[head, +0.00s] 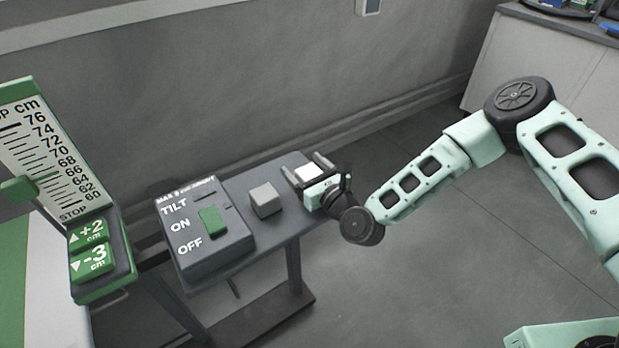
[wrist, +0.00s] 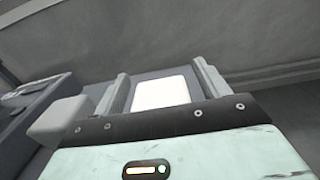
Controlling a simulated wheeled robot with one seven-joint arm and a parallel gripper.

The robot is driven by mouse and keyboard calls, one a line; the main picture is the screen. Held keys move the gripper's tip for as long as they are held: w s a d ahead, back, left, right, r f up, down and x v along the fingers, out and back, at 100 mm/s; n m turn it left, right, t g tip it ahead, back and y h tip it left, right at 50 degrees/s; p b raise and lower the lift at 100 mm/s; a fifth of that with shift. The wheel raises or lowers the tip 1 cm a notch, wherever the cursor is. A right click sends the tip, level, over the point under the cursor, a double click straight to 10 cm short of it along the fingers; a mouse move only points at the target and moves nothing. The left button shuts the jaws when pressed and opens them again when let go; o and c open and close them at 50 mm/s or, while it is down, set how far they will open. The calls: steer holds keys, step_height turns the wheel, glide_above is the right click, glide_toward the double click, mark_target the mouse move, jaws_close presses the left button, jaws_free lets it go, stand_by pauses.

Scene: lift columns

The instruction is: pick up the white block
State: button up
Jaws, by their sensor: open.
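The white block (head: 309,172) sits near the right end of a narrow grey table (head: 289,226). In the wrist view the white block (wrist: 160,93) lies between the two fingers of my gripper (wrist: 160,78). My gripper (head: 307,168) is open, with one finger on each side of the block. I cannot tell whether either finger touches it. The lower part of the block is hidden behind the gripper body in the wrist view.
A grey block (head: 265,200) stands just left of my gripper; it also shows in the wrist view (wrist: 60,120). Further left are a tilt switch box (head: 207,235) with a green switch and a height scale (head: 52,150) with green buttons. A wall runs behind the table.

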jaws_close()
steer(key=shift+r, duration=0.15)
